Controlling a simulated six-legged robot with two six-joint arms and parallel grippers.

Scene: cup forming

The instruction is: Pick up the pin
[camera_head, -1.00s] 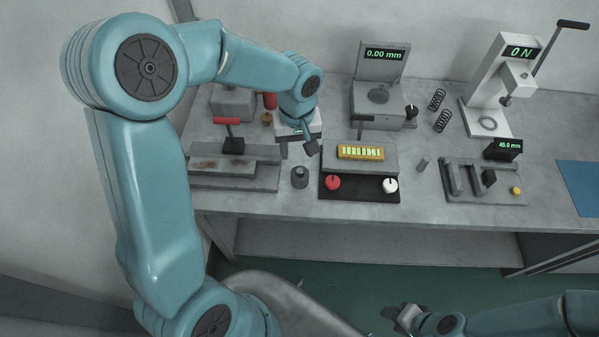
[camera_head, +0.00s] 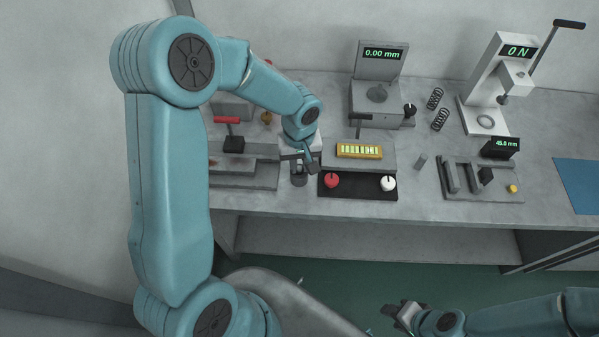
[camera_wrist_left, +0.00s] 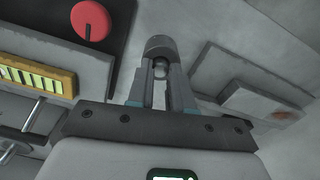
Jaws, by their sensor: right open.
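A short dark grey cylinder (camera_head: 299,180) with a small rounded knob stands on the bench, left of the black control panel. It may be the pin. In the left wrist view the cylinder (camera_wrist_left: 159,44) lies at my left fingertips, with its knob between them. My left gripper (camera_head: 306,163) is right at this cylinder and partly hides it. Whether its fingers press on the knob cannot be told. My right gripper (camera_head: 393,312) is open and empty, low in front of the bench.
Close right of the left gripper is the black panel (camera_head: 357,190) with red and white knobs, below a yellow block (camera_head: 359,151). A grey vice-like fixture (camera_head: 250,175) is close on the left. A slotted grey fixture (camera_head: 482,180) stands at right.

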